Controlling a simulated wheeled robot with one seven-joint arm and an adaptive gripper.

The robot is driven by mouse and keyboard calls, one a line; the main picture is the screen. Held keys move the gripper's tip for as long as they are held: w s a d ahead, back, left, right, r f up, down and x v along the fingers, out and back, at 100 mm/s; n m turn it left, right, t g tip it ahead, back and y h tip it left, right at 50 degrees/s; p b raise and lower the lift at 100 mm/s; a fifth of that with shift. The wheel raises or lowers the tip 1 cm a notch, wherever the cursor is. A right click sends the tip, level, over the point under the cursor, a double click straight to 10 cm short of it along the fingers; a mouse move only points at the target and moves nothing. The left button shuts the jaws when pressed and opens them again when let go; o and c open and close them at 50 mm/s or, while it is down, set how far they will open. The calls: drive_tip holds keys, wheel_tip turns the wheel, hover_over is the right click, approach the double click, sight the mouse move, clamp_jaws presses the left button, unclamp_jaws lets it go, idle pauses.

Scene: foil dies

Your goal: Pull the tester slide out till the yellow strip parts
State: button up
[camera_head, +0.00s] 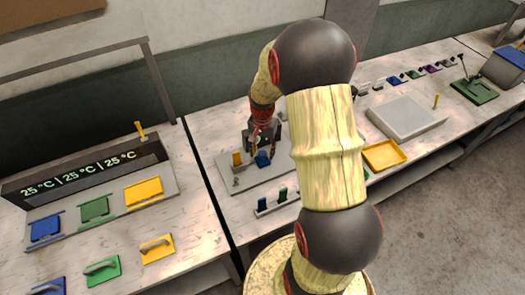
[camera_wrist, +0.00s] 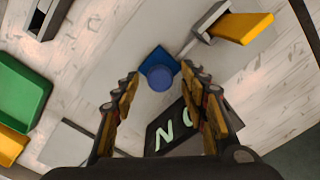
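The tester is a pale grey plate (camera_head: 285,177) on the middle bench. On it sits a blue part (camera_head: 263,160) with a round blue knob, which also shows in the wrist view (camera_wrist: 159,77). A yellow piece (camera_head: 237,159) stands left of it; in the wrist view the yellow piece (camera_wrist: 246,28) meets a grey holder and rod. I cannot tell whether it is the strip. My gripper (camera_head: 264,148) points down over the blue part. In the wrist view its fingers (camera_wrist: 165,103) are wide apart and empty, with the knob ahead between them, apparently untouched.
A rack of small coloured pieces (camera_head: 278,202) stands in front of the plate. A yellow tray (camera_head: 384,155) and grey slab (camera_head: 407,117) lie right. A temperature station (camera_head: 88,172) stands on the left bench.

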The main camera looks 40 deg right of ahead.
drive_tip(key=shift+c, duration=1.1)
drive_tip(key=c, duration=0.7)
clamp_jaws()
